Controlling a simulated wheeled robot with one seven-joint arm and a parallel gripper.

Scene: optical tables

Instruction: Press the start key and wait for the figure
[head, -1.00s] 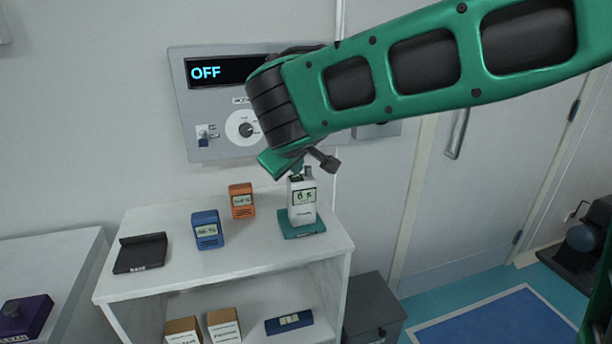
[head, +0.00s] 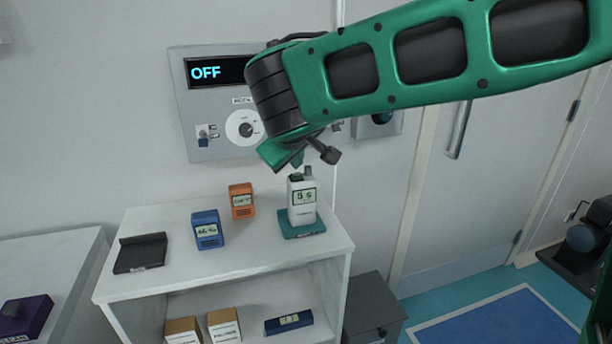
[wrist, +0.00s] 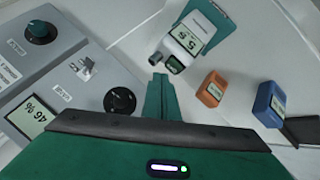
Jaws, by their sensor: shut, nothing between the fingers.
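A white handheld meter (head: 303,214) stands upright on a teal base (head: 288,233) at the right of the shelf top. Its small screen shows a digit followed by "s"; the digit looks like 5, but is too small to be sure. A dark green key-like part (head: 294,178) and a dark stub stand on its top. The meter also shows in the wrist view (wrist: 187,40). My gripper (head: 297,161) is shut and empty just above the meter, apart from it. Its closed green fingers (wrist: 160,80) show in the wrist view.
A wall panel (head: 205,120) reading OFF, with a knob and switch, stands behind my arm. Blue (head: 207,231) and orange (head: 241,202) meters and a black empty base (head: 140,254) share the shelf top. Boxes sit on the lower shelf. The shelf's front middle is clear.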

